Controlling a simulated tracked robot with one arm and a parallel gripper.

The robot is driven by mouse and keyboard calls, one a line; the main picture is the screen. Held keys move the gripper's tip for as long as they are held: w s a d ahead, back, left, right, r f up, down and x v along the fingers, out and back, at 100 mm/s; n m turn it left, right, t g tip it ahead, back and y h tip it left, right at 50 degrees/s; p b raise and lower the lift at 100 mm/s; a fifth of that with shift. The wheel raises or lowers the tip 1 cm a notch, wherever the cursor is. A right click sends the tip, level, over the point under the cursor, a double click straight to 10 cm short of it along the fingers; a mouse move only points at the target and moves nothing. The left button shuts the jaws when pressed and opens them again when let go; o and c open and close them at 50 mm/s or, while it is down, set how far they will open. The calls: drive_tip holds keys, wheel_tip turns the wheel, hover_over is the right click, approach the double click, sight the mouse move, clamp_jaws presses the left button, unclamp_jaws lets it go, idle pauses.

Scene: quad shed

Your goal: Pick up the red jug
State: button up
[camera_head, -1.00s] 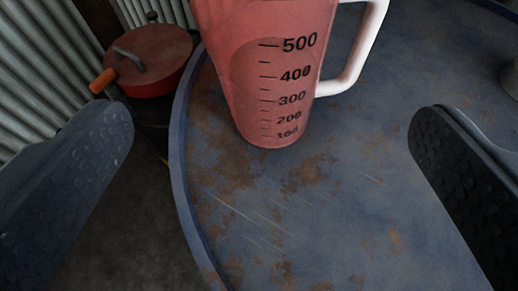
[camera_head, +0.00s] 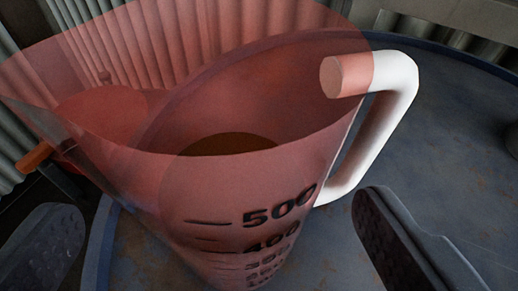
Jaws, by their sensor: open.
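The red jug (camera_head: 290,165) is see-through, with black measuring marks and a white handle (camera_head: 385,115) on its right. It stands upright on a round blue, rust-marked drum top or table (camera_head: 460,150) and fills the middle of the view. Through its wide open rim a dark patch shows inside. My gripper (camera_head: 220,235) is open, with one finger low on the left and the other low on the right. The jug is between the fingers in the picture, with a gap visible on the right. I cannot tell whether the left finger touches it.
A red round can with an orange part (camera_head: 35,157) stands at the left, partly seen through the jug. Corrugated metal wall (camera_head: 12,120) runs behind. A dark object (camera_head: 512,138) is cut off at the right edge.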

sight(232, 132)
drive_tip(key=shift+d+r+b+x, duration=0.1)
drive_tip(key=shift+b+x, duration=0.1)
drive_tip(key=shift+x, duration=1.1)
drive_tip(key=shift+d+r+b+x, duration=0.1)
drive_tip(key=shift+b+x, duration=0.05)
drive_tip(key=shift+x, duration=1.15)
drive_tip(key=shift+f, duration=0.2)
drive_tip(key=c, duration=1.8)
